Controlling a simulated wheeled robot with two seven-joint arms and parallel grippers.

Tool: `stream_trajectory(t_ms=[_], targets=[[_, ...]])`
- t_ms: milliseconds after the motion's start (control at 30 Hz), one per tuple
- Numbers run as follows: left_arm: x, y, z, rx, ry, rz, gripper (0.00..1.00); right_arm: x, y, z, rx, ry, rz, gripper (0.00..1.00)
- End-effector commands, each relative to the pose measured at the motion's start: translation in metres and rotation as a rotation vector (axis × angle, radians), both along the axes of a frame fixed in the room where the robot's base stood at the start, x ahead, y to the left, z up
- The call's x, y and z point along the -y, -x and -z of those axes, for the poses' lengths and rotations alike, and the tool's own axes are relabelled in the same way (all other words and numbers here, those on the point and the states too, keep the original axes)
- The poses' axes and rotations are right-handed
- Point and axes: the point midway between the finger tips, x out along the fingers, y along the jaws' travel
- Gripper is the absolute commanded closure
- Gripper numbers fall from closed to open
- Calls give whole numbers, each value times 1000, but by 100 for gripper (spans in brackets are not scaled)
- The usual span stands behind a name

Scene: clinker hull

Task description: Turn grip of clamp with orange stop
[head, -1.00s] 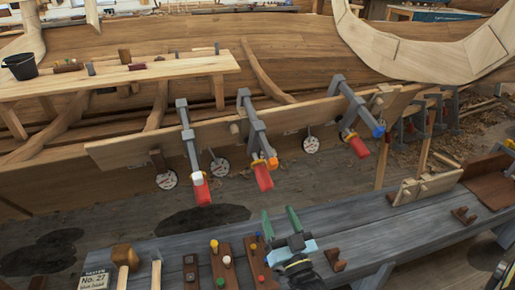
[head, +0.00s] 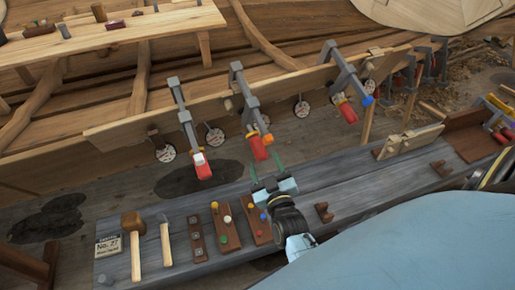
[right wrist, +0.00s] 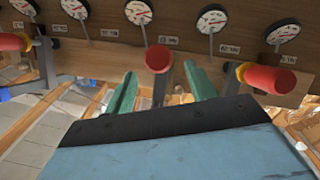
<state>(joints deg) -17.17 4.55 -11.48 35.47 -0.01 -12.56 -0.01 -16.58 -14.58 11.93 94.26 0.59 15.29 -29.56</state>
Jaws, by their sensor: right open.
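The clamp with the orange stop (head: 267,139) is the middle one of three on the long plank in the head view. Its red grip (head: 258,150) hangs toward the bench. My right gripper (head: 266,167) is open, its green fingers just below that grip in the head view. In the right wrist view, a red grip (right wrist: 158,58) stands end-on between and beyond the two green fingertips (right wrist: 161,78); I cannot tell whether they touch it. The orange stop is not visible in that view. My left gripper is not in view.
A white-stop clamp (head: 185,125) is at left, a blue-stop clamp (head: 350,85) at right. Round dials (right wrist: 213,18) line the plank (head: 120,130). The grey bench (head: 350,185) below holds a mallet (head: 133,235), a hammer (head: 165,240) and peg boards (head: 226,228).

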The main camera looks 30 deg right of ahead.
Motion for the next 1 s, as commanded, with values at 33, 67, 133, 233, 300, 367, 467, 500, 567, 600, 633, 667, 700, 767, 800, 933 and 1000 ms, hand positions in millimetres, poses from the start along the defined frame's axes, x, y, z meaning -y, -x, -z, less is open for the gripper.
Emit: stream_trajectory(t_ms=[33, 67, 133, 233, 300, 367, 467, 500, 567, 600, 633, 667, 700, 767, 800, 933, 1000], targets=[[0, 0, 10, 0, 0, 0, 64, 4, -13, 3, 5, 1, 0, 44], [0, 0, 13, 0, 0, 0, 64, 6, -19, 3, 5, 1, 0, 44], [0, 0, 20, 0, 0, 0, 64, 9, -33, 3, 6, 0, 0, 44], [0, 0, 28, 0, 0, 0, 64, 14, -49, 3, 5, -1, 1, 44], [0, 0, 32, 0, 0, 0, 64, 17, -58, 3, 3, 0, 0, 44], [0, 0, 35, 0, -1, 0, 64, 19, -64, 2, 3, 0, 0, 44], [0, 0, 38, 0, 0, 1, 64, 21, -71, 1, 1, -1, 0, 44], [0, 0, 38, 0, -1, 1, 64, 21, -72, 1, 1, -1, 1, 44], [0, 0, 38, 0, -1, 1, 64, 21, -74, 0, 1, -1, 0, 44], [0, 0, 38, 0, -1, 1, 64, 21, -74, 0, 1, -1, 0, 44], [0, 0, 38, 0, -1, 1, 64, 21, -74, 0, 0, -1, 0, 44], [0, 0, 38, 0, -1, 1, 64, 21, -74, 0, 0, -1, 0, 44], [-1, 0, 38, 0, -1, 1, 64, 21, -74, 0, 0, -1, 0, 44], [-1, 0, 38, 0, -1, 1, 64, 21, -74, 0, 0, -1, 0, 44], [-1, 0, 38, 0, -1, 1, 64, 21, -74, 0, 0, -1, 0, 44], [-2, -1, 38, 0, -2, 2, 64, 21, -74, 0, 0, -1, 0, 61], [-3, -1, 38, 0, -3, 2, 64, 21, -73, 0, 0, -1, 0, 71]])
